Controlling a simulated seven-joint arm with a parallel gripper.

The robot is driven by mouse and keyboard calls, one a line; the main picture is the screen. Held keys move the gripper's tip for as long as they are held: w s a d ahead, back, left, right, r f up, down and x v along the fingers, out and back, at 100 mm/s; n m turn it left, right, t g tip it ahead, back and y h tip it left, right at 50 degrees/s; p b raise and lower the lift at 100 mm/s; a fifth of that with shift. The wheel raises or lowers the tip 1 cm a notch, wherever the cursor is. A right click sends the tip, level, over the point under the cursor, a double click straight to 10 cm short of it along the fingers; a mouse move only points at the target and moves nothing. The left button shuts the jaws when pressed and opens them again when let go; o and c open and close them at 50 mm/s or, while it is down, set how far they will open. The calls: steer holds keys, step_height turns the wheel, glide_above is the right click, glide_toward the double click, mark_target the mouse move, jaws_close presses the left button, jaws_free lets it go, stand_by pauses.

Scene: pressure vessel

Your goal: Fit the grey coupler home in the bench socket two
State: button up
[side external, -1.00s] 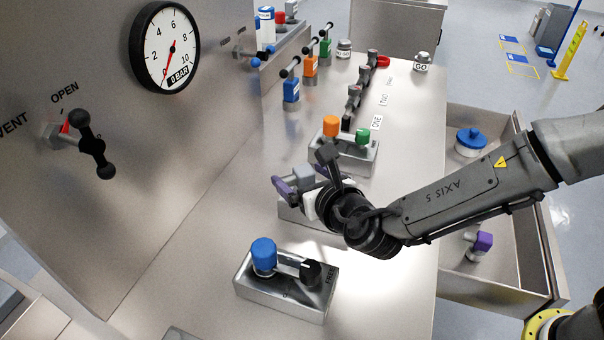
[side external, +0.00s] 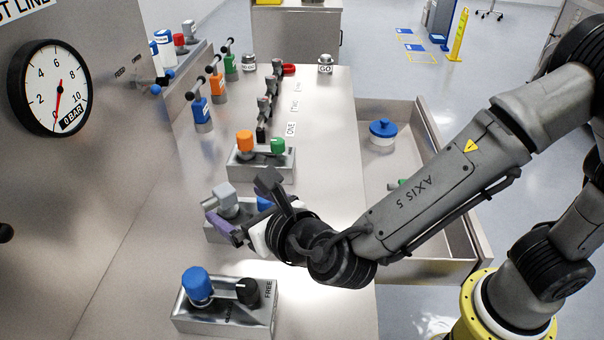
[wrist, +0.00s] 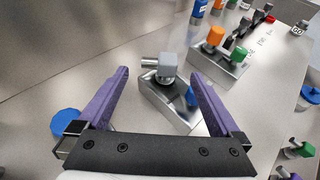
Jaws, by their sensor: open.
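The grey coupler (side external: 225,198) stands upright on the metal socket block (side external: 215,235) in the middle of the bench, with a metal stub on its side. In the wrist view the coupler (wrist: 168,63) is at the block's far left end, and a blue lever knob (wrist: 191,97) is at its right side. I cannot tell how deep the coupler sits. My gripper (side external: 236,213) is open, its purple fingers close to the block. In the wrist view the open gripper (wrist: 160,75) has the coupler just beyond and between its fingertips, with nothing held.
A block with a blue coupler (side external: 197,286) and black lever is nearer; another with orange (side external: 245,141) and green (side external: 278,146) knobs is farther. Labels ONE (side external: 291,129) and TWO (side external: 295,105) mark the bench beside dark fittings. An open drawer (side external: 385,165) is at right.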

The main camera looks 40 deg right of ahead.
steer(key=shift+d, duration=0.1)
steer(key=s+d+r+m+g+h, duration=0.25)
steer(key=d+m, duration=0.55)
steer(key=d, duration=0.4)
steer(key=s+d+r+m+g+h, duration=0.25)
steer(key=d+m, duration=0.55)
steer(key=d, duration=0.4)
steer(key=s+d+m+g+y, duration=0.1)
steer(key=s+d+m+y, duration=0.1)
steer(key=s+m, duration=0.6)
steer(key=s+d+m+g+y, duration=0.2)
steer(key=s+m, duration=0.6)
steer(key=m, duration=0.4)
steer(key=shift+s+d+f+y, duration=0.4)
steer(key=shift+d+y, duration=0.05)
steer(key=shift+y, duration=0.05)
